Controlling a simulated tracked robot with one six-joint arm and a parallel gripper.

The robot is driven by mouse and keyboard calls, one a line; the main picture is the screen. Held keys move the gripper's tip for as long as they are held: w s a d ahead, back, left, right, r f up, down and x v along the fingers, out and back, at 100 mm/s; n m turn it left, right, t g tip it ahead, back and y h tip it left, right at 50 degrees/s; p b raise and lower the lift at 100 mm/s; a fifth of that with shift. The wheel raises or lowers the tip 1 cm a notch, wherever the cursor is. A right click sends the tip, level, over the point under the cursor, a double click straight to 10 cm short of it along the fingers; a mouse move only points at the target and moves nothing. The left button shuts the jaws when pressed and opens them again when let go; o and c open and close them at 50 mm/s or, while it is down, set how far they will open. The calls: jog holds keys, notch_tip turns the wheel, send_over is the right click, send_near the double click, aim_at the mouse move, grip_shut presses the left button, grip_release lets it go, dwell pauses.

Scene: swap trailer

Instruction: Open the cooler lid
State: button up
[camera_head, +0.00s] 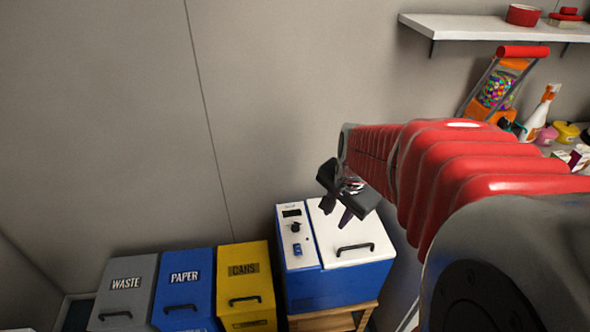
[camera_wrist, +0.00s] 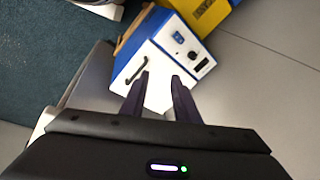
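The cooler (camera_head: 340,285) is a blue box with a white top, standing on a wooden stand beside the yellow bin. Its white lid (camera_head: 338,228) lies shut, with a black handle (camera_head: 355,248) near its front edge. A control panel with a knob is to the left of the lid. In the wrist view the cooler's lid (camera_wrist: 155,72) and handle (camera_wrist: 138,70) show just beyond my fingertips. My gripper (camera_head: 345,212) hangs above the lid, behind the handle in the head view. In the wrist view my gripper (camera_wrist: 160,78) has its two fingers apart, with nothing held between them.
Grey waste (camera_head: 122,290), blue paper (camera_head: 185,285) and yellow cans (camera_head: 245,280) bins stand in a row left of the cooler. A wall is close behind. A white shelf (camera_head: 470,30) and a cluttered counter with a candy dispenser (camera_head: 497,88) are at right.

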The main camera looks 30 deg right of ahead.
aim_at(354, 247)
jog(key=d+f+m, duration=0.6)
jog(key=d+f, duration=0.1)
jog(key=d, duration=0.2)
jog(key=shift+s+d+m+g, duration=0.2)
jog(key=shift+s+m+g, duration=0.15)
jog(key=shift+m+g, duration=0.05)
jog(key=shift+x, duration=6.85)
jog(key=shift+a, duration=0.1)
grip_shut()
